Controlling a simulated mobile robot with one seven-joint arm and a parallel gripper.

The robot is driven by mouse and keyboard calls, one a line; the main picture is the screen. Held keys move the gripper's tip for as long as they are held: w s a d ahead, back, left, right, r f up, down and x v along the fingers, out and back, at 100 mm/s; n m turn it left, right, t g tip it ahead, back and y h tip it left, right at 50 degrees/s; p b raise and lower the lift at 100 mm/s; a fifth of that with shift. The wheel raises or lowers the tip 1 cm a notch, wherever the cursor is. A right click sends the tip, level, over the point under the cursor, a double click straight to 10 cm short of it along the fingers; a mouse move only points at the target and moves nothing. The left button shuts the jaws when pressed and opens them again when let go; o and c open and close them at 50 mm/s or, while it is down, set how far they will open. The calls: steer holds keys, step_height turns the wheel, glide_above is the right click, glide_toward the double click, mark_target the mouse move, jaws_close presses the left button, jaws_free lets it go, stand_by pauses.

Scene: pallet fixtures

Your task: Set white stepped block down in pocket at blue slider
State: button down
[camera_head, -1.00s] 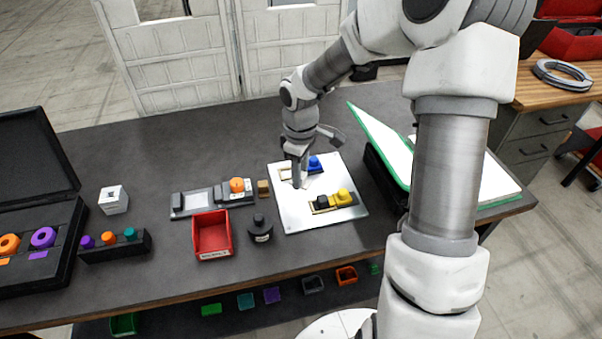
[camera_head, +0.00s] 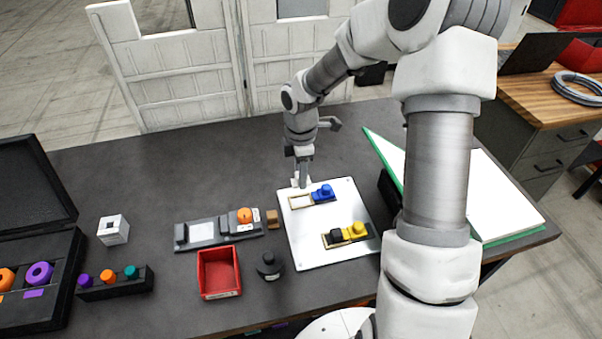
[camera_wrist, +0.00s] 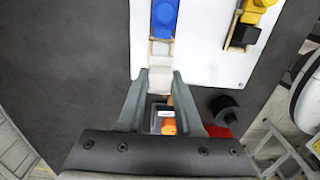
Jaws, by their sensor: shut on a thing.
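My gripper (camera_head: 302,184) is shut on the white stepped block (camera_wrist: 156,82), which shows between the fingertips in the wrist view (camera_wrist: 158,78). In the head view it is a small white shape at the plate's far left edge, mostly hidden by the fingers. The blue slider (camera_head: 322,193) sits on a wooden-edged fixture on the white plate (camera_head: 311,245). The light-floored pocket (camera_head: 300,201) lies left of the slider; in the wrist view it is between the block and the blue slider (camera_wrist: 165,18). I cannot tell the block's height above the plate.
A yellow slider (camera_head: 357,230) with a black block (camera_head: 336,236) sits in a second fixture nearer the front. Left of the plate are a tan block (camera_head: 272,218), a grey fixture with an orange knob (camera_head: 245,215), a red bin (camera_head: 219,273) and a black knobbed piece (camera_head: 269,268).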

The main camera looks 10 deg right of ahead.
mark_target(301, 201)
steer(key=shift+f+b, duration=1.7)
steer(key=shift+f, duration=0.3)
steer(key=shift+f+b, duration=0.5)
steer(key=shift+f, duration=0.35)
steer(key=shift+f, duration=0.8)
steer(key=shift+c, duration=0.5)
jaws_free()
steer(key=shift+r, duration=0.15)
step_height(301, 201, up, 9)
steer(key=p, duration=0.7)
